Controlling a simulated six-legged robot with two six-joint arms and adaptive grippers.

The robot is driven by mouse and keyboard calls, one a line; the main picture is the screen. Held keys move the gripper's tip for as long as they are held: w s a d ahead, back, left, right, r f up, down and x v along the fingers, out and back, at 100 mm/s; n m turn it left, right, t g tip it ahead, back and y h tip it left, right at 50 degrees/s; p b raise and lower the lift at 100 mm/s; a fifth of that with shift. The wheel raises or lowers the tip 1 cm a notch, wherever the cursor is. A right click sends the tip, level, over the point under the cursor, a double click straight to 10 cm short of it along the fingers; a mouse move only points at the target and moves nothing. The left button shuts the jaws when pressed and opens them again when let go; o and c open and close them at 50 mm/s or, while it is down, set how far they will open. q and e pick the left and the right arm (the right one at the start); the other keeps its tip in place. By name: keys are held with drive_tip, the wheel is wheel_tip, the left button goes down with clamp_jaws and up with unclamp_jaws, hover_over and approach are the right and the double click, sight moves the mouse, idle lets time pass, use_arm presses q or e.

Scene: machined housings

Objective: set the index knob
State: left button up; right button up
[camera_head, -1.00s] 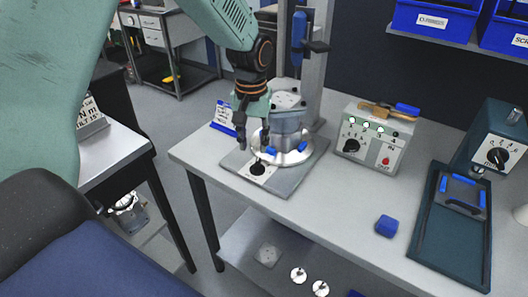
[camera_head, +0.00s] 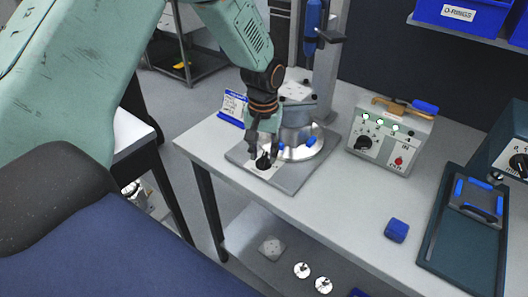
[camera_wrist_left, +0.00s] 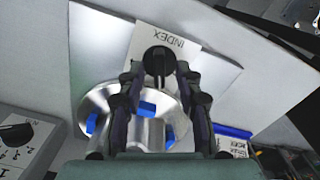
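The index knob (camera_head: 264,163) is round and black, on a white label plate at the near left corner of a grey base plate (camera_head: 298,183). In the left wrist view the knob (camera_wrist_left: 158,61) carries a pointer ridge and sits beside the word INDEX. My left gripper (camera_head: 264,148) is low over the knob and pointing down. In the left wrist view its two fingers (camera_wrist_left: 159,75) stand apart, one on each side of the knob, with small gaps showing. Contact is not clear. My right gripper is not in view.
A metal housing (camera_head: 296,126) with a round flange and blue clamps stands right behind the knob. A blue-edged sign (camera_head: 233,107) stands behind left.

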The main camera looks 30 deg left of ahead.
use_arm(q)
drive_tip(key=shift+d+f, duration=0.15)
drive_tip(key=shift+s, duration=0.15)
drive_tip(key=shift+a, duration=0.2)
drive_tip(key=shift+c, duration=0.8)
drive_tip(key=shift+w+d, duration=0.15)
drive_tip(key=shift+w, duration=0.1)
drive_tip(key=c, duration=0.5)
drive_tip(key=shift+s, duration=0.1)
clamp_jaws()
